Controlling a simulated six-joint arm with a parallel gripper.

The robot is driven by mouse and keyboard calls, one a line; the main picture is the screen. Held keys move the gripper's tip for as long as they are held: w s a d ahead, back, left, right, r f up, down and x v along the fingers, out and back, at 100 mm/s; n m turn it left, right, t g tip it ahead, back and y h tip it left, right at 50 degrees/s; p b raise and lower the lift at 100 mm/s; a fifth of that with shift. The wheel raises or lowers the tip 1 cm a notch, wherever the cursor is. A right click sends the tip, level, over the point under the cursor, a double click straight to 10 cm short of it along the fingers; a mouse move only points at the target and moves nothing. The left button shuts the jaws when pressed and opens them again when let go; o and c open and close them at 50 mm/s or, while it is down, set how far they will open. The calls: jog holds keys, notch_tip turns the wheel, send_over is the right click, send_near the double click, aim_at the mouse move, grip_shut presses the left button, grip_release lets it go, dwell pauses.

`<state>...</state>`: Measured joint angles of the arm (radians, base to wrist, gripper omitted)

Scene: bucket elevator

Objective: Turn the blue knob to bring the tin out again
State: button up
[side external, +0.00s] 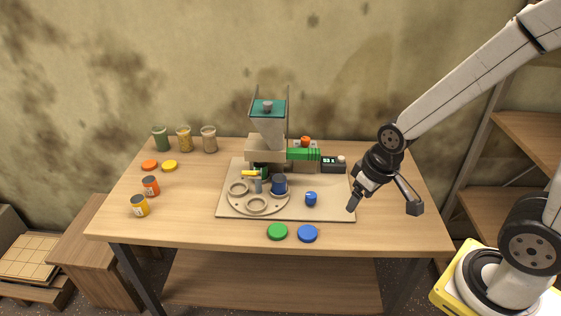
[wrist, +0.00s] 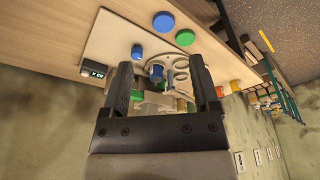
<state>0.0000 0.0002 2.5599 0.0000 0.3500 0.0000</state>
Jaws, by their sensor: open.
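The blue knob (side external: 311,199) stands on the beige base plate (side external: 335,212), right of the round turntable (side external: 238,205). It also shows in the wrist view (wrist: 137,52), beyond my fingers. A dark blue tin (side external: 279,184) sits on the turntable at its right back, under the machine's front; it shows in the wrist view (wrist: 157,73) between my fingers. My gripper (side external: 384,205) is open and empty. It hangs in the air to the right of the knob, apart from it. In the wrist view its two fingers (wrist: 165,82) are spread wide.
The machine's hopper (side external: 268,120) rises behind the turntable, with a green part and a small display (side external: 333,164) at its right. A green lid (side external: 277,232) and a blue lid (side external: 308,233) lie at the table's front. Several jars (side external: 184,139) and two tins (side external: 150,186) stand at the left.

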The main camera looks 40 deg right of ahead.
jog(key=shift+o, duration=0.6)
jog(key=n+g, duration=0.3)
jog(key=n, duration=0.3)
send_over(311, 194)
jog(key=f, duration=1.1)
jog(key=shift+s+a+f, duration=0.15)
jog(key=shift+s+f, duration=0.1)
jog(key=shift+w+f, duration=0.2)
jog(key=shift+f, duration=0.05)
jog(key=shift+f, duration=0.15)
jog(key=shift+f, duration=3.75)
